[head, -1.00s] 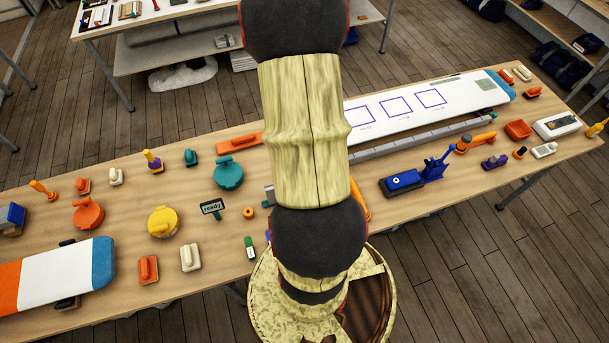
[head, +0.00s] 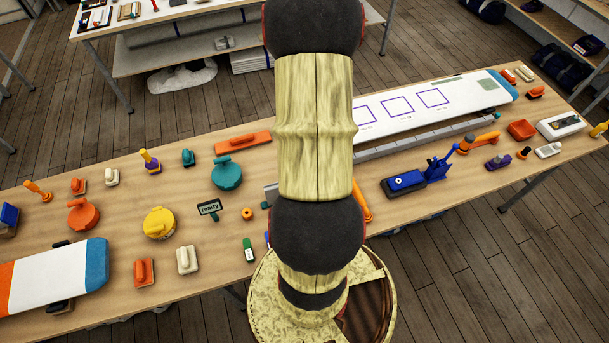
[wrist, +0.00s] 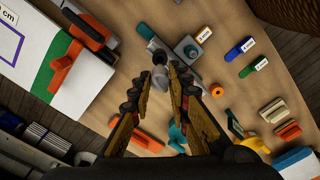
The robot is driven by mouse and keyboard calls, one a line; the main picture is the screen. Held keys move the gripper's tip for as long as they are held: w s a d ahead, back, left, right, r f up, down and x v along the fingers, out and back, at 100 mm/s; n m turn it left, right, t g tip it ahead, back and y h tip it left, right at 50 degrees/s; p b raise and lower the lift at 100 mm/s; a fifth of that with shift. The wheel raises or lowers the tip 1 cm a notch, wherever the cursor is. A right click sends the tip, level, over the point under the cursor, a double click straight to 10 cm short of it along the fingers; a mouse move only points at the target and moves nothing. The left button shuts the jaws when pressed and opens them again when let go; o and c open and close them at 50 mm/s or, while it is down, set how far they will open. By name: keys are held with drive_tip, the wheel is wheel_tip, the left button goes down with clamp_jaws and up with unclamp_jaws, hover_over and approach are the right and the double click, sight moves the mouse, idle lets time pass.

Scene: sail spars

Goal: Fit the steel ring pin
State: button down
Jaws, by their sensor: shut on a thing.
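In the wrist view my gripper (wrist: 158,82) is shut on a small grey metallic piece (wrist: 160,74), which looks like the steel ring pin. Its ring shape is not clear at this size. The piece sits between the fingertips, in front of a grey fitting (wrist: 187,50) with a teal end on the bench. I cannot tell whether the piece touches this fitting. In the head view my arm hides the gripper and the held piece.
The wooden bench (head: 325,240) carries an orange ring (head: 247,214), a "ready" sign (head: 209,207), a teal round piece (head: 226,174) and a green tag (head: 249,250). A white board (head: 455,92) lies at the right, with a blue device (head: 405,181) in front.

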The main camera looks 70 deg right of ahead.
drive_tip(key=shift+f, duration=0.15)
drive_tip(key=shift+f+b, duration=1.2)
drive_tip(key=shift+f, duration=0.3)
drive_tip(key=shift+f+b, duration=1.4)
drive_tip(key=shift+f, duration=0.5)
drive_tip(key=c, duration=1.6)
unclamp_jaws()
drive_tip(key=shift+r, duration=0.1)
wheel_tip(320, 180, up, 12)
drive_tip(key=shift+f, duration=0.1)
